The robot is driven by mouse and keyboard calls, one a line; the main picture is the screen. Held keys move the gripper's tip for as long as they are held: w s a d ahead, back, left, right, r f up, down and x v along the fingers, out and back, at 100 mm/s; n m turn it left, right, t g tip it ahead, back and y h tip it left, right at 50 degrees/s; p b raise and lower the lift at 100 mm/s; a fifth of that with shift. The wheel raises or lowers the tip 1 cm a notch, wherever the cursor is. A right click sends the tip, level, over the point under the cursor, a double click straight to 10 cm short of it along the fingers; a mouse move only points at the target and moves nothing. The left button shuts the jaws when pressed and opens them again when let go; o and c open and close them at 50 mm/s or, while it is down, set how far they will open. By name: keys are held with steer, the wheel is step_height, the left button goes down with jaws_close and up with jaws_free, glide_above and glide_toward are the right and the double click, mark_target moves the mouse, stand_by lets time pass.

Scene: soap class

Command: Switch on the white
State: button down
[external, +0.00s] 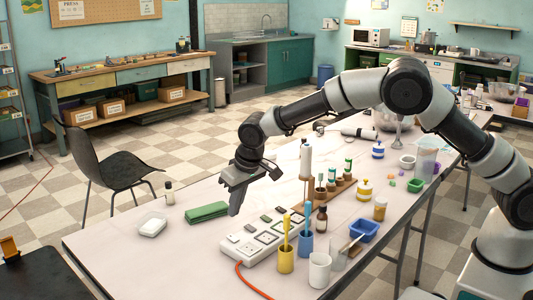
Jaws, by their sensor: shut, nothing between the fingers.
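A white power strip (236,250) lies on the white table, with several dark sockets or switches along its top and an orange cord running from its near end. My gripper (234,212) points down just above and behind the left part of the strip. Its fingers are together and hold nothing. I cannot tell whether the fingertips touch the strip. The switch states are too small to read.
A green block (207,212) and a white soap dish (152,226) lie left of the strip. A yellow cup (286,261), a blue cup (305,244) and a white cup (319,270) stand close to its right. A brown bottle (322,219) and a blue tray (363,231) are farther right.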

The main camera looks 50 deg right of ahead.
mark_target(234, 238)
steer(key=x, duration=0.5)
steer(key=b+x, duration=0.1)
steer(key=x, duration=0.1)
steer(key=shift+s+f, duration=0.35)
steer(key=shift+f, duration=0.05)
steer(key=shift+w+f, duration=0.1)
steer(key=shift+f, duration=0.2)
steer(key=shift+s, duration=0.9)
